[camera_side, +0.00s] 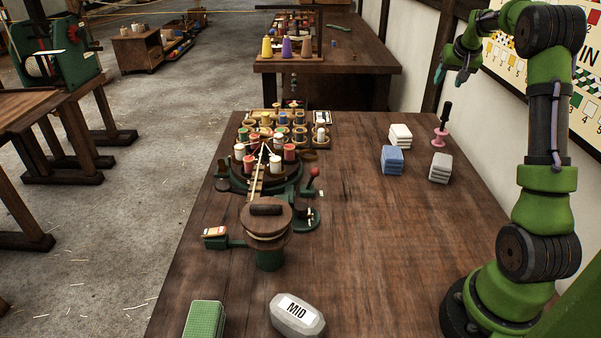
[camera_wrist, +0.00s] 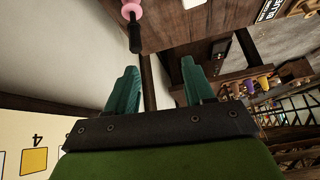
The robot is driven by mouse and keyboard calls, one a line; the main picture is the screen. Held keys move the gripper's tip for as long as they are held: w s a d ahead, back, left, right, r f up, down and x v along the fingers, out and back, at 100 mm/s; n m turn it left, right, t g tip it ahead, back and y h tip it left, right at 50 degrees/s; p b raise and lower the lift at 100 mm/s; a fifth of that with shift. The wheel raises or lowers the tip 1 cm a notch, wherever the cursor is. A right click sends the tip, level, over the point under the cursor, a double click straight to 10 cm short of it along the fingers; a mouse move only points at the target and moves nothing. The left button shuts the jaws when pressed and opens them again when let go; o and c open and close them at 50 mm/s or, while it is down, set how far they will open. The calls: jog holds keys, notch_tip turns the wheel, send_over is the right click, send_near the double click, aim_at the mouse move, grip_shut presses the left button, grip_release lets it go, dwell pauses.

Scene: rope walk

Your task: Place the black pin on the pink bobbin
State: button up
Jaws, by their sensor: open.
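The pink bobbin (camera_side: 440,137) stands at the right back of the long wooden table. The black pin (camera_side: 446,112) stands upright from the top of the bobbin, tilted slightly if at all. How deep it sits is hidden. My gripper (camera_side: 453,75) is open and empty, above the pin and clear of it. In the wrist view, the teal fingers of my gripper (camera_wrist: 160,63) are apart with nothing between them. The black pin (camera_wrist: 135,37) and the pink bobbin (camera_wrist: 130,10) show beyond the left finger, at the top edge.
A braiding device (camera_side: 266,222) and several spools fill the table's left side. A MID-marked weight (camera_side: 297,315) lies in front. The table's middle is clear; a wall is at the right.

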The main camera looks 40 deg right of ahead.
jog(key=w+a+r+n+t+y, duration=0.1)
jog(key=a+r+n+y, duration=0.15)
jog(key=a, duration=1.15)
jog(key=a+r+n+t+y, duration=0.1)
jog(key=a+r+t, duration=0.15)
jog(key=a, duration=1.25)
jog(key=s+a+f+n+y, duration=0.1)
jog(key=s+a+f, duration=0.1)
jog(key=s+a, duration=0.4)
jog(key=s+a+f+n+y, duration=0.2)
jog(key=s+a, duration=0.5)
jog(key=a, duration=0.6)
jog(key=shift+a+f+g, duration=0.15)
jog(key=shift+f+g, duration=0.05)
jog(key=shift+g, duration=0.15)
jog(key=shift+y, duration=0.25)
